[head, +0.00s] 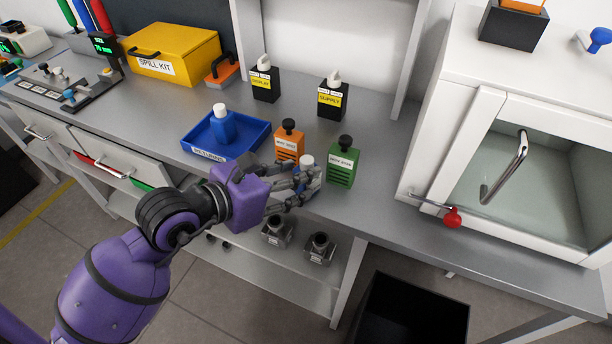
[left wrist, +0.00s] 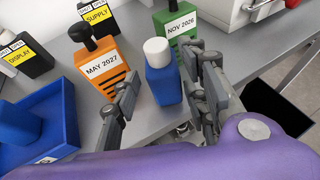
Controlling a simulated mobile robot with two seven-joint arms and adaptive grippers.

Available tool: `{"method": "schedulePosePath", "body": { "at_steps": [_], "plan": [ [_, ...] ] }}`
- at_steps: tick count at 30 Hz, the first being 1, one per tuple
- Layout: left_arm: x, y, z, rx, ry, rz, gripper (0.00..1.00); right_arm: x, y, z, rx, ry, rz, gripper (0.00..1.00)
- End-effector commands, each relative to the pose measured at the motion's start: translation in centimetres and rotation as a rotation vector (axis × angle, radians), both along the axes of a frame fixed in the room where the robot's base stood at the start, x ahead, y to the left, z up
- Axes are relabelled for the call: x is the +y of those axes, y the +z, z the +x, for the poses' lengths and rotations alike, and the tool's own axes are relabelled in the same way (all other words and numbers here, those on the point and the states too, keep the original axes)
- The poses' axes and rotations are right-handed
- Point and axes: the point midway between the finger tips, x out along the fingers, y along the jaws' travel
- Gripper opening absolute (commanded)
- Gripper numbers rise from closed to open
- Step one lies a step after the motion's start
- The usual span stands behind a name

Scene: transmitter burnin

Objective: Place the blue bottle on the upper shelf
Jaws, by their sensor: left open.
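A blue bottle with a white cap (left wrist: 162,82) stands upright on the grey bench, in front of an orange and a green container. In the head view mostly its white cap (head: 307,161) shows; my fingers hide most of its body. My left gripper (head: 303,184) is open, with one finger on each side of this bottle in the left wrist view (left wrist: 163,98); I cannot tell whether they touch it. A second blue bottle (head: 222,126) with a white cap stands in the blue tray (head: 245,149). I cannot identify an upper shelf for certain. My right gripper is out of view.
The orange container (head: 289,143) and green container (head: 342,167) are close behind the gripper. Two black bottles (head: 265,82) (head: 332,99) stand farther back. A white glass-doored cabinet (head: 470,150) is at right. A lower shelf (head: 240,262) holds grey items under the bench (head: 390,190).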

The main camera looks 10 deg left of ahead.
Motion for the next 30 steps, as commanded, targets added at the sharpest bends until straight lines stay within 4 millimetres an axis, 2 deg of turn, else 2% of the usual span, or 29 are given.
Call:
{"method": "schedulePosePath", "body": {
  "at_steps": [7,17,26,30],
  "plan": [
    [-2.0,-1.3,2.7,-0.002,-0.001,-0.003,0.41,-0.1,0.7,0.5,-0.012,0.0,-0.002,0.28],
    [-2.4,-1.7,3.1,-0.001,-0.001,-0.001,0.39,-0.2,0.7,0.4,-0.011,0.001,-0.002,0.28],
    [-2.3,-1.6,3.1,-0.001,-0.001,-0.001,0.0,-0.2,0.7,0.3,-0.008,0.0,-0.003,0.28],
    [-2.3,-1.6,3.1,-0.001,-0.001,-0.001,0.0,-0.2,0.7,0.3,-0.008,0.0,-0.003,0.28]
  ]
}}
